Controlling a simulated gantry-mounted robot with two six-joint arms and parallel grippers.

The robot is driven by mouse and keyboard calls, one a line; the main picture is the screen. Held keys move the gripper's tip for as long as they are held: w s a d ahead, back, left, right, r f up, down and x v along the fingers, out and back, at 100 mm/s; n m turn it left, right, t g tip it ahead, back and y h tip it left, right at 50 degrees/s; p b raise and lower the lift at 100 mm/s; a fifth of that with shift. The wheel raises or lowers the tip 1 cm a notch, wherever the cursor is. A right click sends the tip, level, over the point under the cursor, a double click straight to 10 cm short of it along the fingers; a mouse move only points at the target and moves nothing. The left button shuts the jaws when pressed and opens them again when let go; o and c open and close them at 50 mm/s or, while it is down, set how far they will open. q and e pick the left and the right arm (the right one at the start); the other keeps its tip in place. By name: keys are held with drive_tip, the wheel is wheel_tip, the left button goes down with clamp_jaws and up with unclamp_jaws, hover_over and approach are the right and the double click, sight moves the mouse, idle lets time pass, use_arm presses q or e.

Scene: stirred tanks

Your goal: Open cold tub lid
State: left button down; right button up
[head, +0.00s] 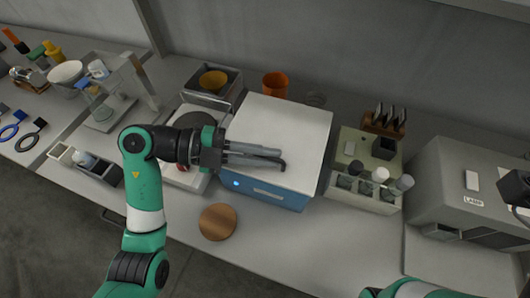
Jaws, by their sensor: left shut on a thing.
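The cold tub (268,196) is a blue box near the middle of the bench, with a small lit spot on its front. Its broad white lid (290,122) lies flat on top and looks closed. My left gripper (281,160) reaches in from the left, its long grey fingers lying across the front part of the lid. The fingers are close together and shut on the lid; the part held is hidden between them. My right arm (420,290) shows only in part at the bottom right. A dark part (515,190) at the right edge may be its gripper, but its jaws are unclear.
A round wooden disc (217,222) lies in front of the tub. A rack with bottles (362,190) stands close on its right, beside a large grey machine (465,185). An orange cup (275,84) stands behind. A glass-walled balance (118,100) is at the left.

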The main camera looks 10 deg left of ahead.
sight(274, 142)
use_arm(q)
drive_tip(key=shift+n+g+y, duration=0.4)
drive_tip(key=shift+n+g, duration=0.1)
drive_tip(key=shift+n, duration=0.4)
drive_tip(key=r+p, duration=0.3)
drive_tip(key=p, duration=0.2)
drive_tip(key=w+r+p, duration=0.1)
drive_tip(key=r+p, duration=0.2)
drive_tip(key=p, duration=0.3)
drive_tip(key=shift+w+d, duration=0.1)
drive_tip(key=shift+w, duration=0.1)
drive_tip(key=w+r+n+g+p, duration=0.1)
drive_tip(key=w+r+n+p, duration=0.2)
drive_tip(key=w+r, duration=0.1)
drive_tip(key=shift+w+d+r+g+y, duration=0.2)
drive_tip(key=shift+d+r+g+y, duration=0.1)
drive_tip(key=shift+g+y, duration=0.1)
drive_tip(key=c, duration=1.2)
unclamp_jaws()
drive_tip(key=shift+r, duration=0.1)
